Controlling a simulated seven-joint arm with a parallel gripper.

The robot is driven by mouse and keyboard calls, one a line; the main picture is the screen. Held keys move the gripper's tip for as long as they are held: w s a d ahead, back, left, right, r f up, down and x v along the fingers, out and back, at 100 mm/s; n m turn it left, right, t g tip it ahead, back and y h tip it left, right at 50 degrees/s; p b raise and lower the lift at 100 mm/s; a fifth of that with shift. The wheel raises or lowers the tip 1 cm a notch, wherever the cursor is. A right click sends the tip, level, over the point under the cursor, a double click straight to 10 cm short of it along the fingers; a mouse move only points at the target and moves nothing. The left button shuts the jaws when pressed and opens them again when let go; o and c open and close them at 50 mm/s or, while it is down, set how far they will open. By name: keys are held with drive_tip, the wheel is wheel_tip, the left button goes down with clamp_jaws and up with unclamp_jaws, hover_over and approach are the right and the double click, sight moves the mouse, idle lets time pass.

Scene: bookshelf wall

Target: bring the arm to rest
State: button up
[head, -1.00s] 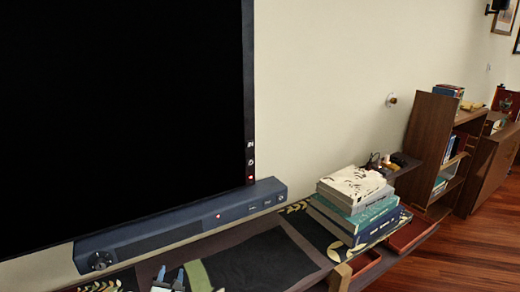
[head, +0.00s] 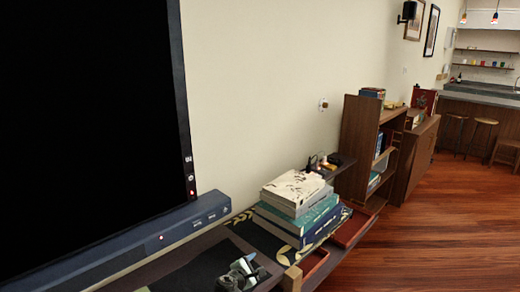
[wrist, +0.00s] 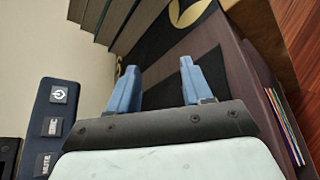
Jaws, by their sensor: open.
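My gripper (head: 243,271) shows at the bottom of the head view, over the dark low shelf (head: 202,272) in front of the screen. In the wrist view its two blue fingers (wrist: 158,82) are apart, with nothing between them. Beyond the fingers lies a dark mat (wrist: 178,45) with a gold pattern. I cannot tell the exact height of the gripper above the shelf.
A stack of books (head: 299,208) stands on the shelf to the right of my gripper. The soundbar (head: 140,240) lies along the wall under the black screen (head: 85,120). A wooden bookcase (head: 358,150) stands farther right.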

drive_tip(key=d+f+m+g+h, duration=0.25)
drive_tip(key=d+m+g, duration=0.2)
drive_tip(key=d, duration=1.25)
drive_tip(key=s+d+f+m+g, duration=0.2)
drive_tip(key=s+d+f+m, duration=0.2)
drive_tip(key=d+f, duration=0.2)
drive_tip(key=s+d+f+m+g+y, duration=0.2)
drive_tip(key=s+f+m+g, duration=0.15)
drive_tip(key=s+f, duration=0.85)
drive_tip(key=s+a+f+m+g+y, duration=0.2)
drive_tip(key=s+f+m+g, duration=0.1)
drive_tip(key=s, duration=0.8)
drive_tip(key=s+a+f+m+g+y, duration=0.2)
drive_tip(key=s+f, duration=0.4)
drive_tip(key=s, duration=0.5)
drive_tip(key=s+a+f+m+g+y, duration=0.1)
drive_tip(key=s+f+m+g, duration=0.3)
drive_tip(key=s, duration=0.7)
drive_tip(key=shift+s+a+f+m+y, duration=0.3)
drive_tip(key=shift+a+f+y, duration=0.15)
drive_tip(key=shift+y, duration=0.4)
drive_tip(key=shift+c, duration=0.5)
